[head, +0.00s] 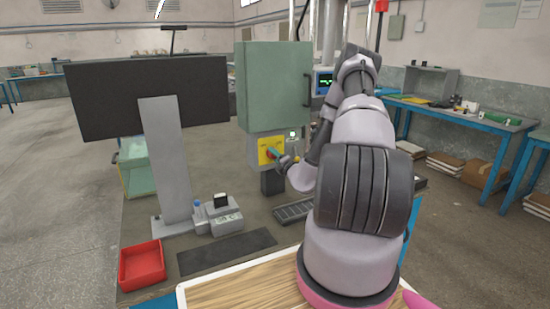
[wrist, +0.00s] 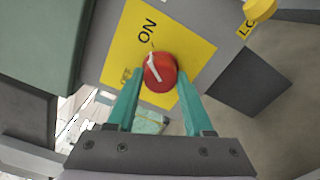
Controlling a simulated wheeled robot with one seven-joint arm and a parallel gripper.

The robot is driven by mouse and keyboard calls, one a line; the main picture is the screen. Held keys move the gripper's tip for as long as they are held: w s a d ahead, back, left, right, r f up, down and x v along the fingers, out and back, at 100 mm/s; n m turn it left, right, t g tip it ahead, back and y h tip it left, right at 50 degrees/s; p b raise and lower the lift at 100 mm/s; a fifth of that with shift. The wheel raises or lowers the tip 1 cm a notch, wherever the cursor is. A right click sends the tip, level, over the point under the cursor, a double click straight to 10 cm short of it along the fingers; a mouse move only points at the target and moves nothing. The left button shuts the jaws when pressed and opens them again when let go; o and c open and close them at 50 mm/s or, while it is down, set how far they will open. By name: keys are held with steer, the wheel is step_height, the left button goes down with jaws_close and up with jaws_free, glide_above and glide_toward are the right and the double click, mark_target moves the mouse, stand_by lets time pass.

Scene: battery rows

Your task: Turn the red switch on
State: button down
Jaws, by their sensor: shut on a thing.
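The red switch (wrist: 160,72) is a round knob with a white pointer mark, on a yellow plate (wrist: 193,52). The plate reads ON above the knob in the wrist view; another label on the left is partly covered. One end of the white mark points up, roughly toward ON. My gripper (wrist: 160,79) has its two teal fingers on either side of the knob and is shut on it. In the head view the yellow plate (head: 263,146) sits on a grey box under a green cabinet, and my gripper (head: 278,156) hides most of the knob.
A yellow knob (wrist: 260,10) sits beside the plate at the upper right of the wrist view. The green cabinet (head: 270,85) stands above the switch. A monitor (head: 150,95), red tray (head: 142,265) and keyboard (head: 294,211) are on the desk.

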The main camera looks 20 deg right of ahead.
steer(key=shift+m, duration=1.1)
steer(key=shift+c, duration=1.5)
jaws_free()
steer(key=shift+s, duration=0.1)
steer(key=s, duration=1)
steer(key=shift+s+d, duration=0.2)
steer(key=shift+s, duration=0.15)
